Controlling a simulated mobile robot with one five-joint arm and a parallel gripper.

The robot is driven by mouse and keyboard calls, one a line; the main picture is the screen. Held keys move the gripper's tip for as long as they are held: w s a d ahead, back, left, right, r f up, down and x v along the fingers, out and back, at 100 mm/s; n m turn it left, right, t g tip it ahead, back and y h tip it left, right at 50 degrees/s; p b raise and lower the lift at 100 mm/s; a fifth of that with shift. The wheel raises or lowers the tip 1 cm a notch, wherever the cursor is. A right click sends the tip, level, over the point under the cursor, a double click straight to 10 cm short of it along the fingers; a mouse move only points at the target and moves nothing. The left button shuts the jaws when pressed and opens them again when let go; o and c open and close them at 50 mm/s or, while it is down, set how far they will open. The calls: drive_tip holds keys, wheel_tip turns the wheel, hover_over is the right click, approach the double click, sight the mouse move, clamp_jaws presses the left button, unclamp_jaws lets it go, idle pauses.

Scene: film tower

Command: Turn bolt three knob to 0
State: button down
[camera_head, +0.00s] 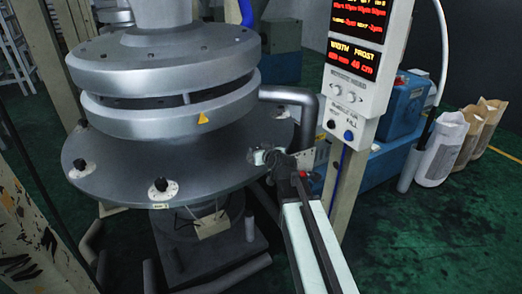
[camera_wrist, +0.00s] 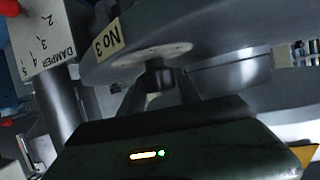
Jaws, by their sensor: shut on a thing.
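The bolt three knob (camera_wrist: 158,76) is a small dark cylinder on a pale round dial plate (camera_wrist: 150,54). A "No 3" label (camera_wrist: 104,40) is on the disc rim beside it. My gripper (camera_wrist: 159,88) is shut on this knob, with a finger on either side. The knob's pointer and the dial numbers cannot be read. In the head view my gripper (camera_head: 268,158) is at the right edge of the large grey disc (camera_head: 120,155) and covers most of the knob.
Two other black knobs on white dials stand on the disc, one at the front (camera_head: 160,188) and one at the left (camera_head: 80,166). A damper plate (camera_wrist: 55,45) and grey pipe are close by. A control panel (camera_head: 352,75) on a post stands at the right.

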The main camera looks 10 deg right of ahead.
drive_tip(key=shift+w+h, duration=0.1)
drive_tip(key=shift+h, duration=0.2)
drive_tip(key=c, duration=0.9)
unclamp_jaws()
drive_tip(key=shift+o, duration=0.2)
